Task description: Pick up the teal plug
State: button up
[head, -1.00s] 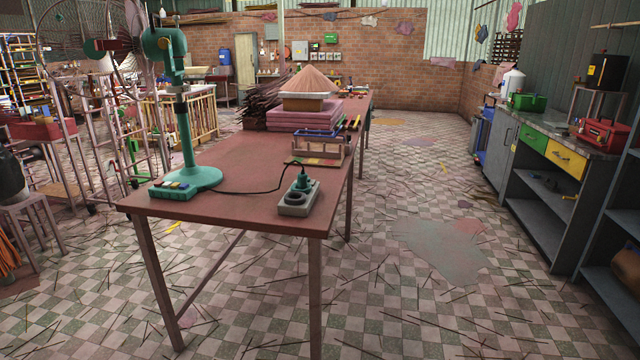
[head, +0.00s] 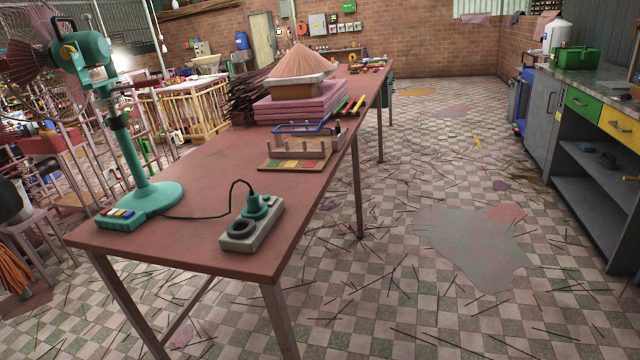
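The teal plug (head: 257,205) sits in the far socket of a grey socket block (head: 251,226) near the front right corner of the red-brown table. The block's nearer round socket is empty. A black cord (head: 214,212) arches from the plug leftward to the base of a teal fan (head: 150,200), which stands on the table's left side. My gripper is not in view, so its state and its place relative to the plug do not show.
The table (head: 180,244) also bears a wooden rack (head: 300,152) and pink slabs with a cone-shaped powder heap (head: 301,60) farther back. A grey cabinet (head: 545,110) stands at right. The tiled floor between has scattered sticks and a grey stain (head: 475,245).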

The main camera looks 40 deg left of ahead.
aim_at(252, 198)
jog(key=u, duration=0.05)
jog(key=i, duration=1.25)
jog(key=u, duration=1.05)
jog(key=i, duration=0.75)
jog(key=u, duration=0.5)
jog(key=k, duration=0.9)
jog(key=u, duration=0.2)
jog(key=i, duration=0.9)
jog(key=z, duration=0.1)
